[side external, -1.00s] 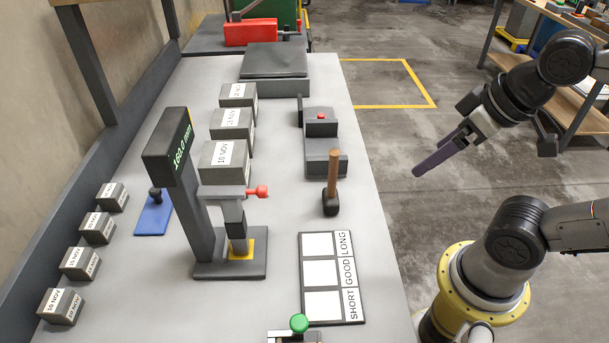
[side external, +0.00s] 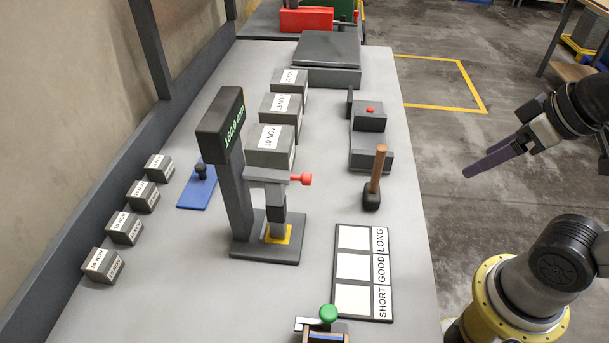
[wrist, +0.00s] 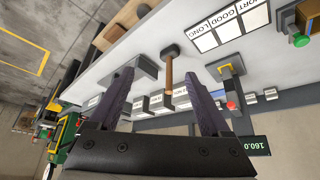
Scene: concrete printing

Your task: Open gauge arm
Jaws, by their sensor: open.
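The gauge (side external: 238,190) stands on the bench with a dark column and a display reading 160.0 mm. Its grey gauge arm (side external: 268,175) reaches out level from the column and ends in a red knob (side external: 305,179). A dark spindle (side external: 276,205) is under the arm, above a yellow-marked pad on the base. In the wrist view the red knob (wrist: 231,106) is right of my fingers, with the display below it. My gripper (side external: 476,161) is open and empty, in the air right of the bench, well apart from the gauge. Its two dark purple fingers show in the wrist view (wrist: 158,74).
A mallet (side external: 375,180) stands upright between the gauge and my gripper's side. Labelled blocks (side external: 270,147) stand behind the gauge, and small cubes (side external: 102,264) are at left. A SHORT/GOOD/LONG board (side external: 355,268) and a green-knobbed device (side external: 328,314) are in front.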

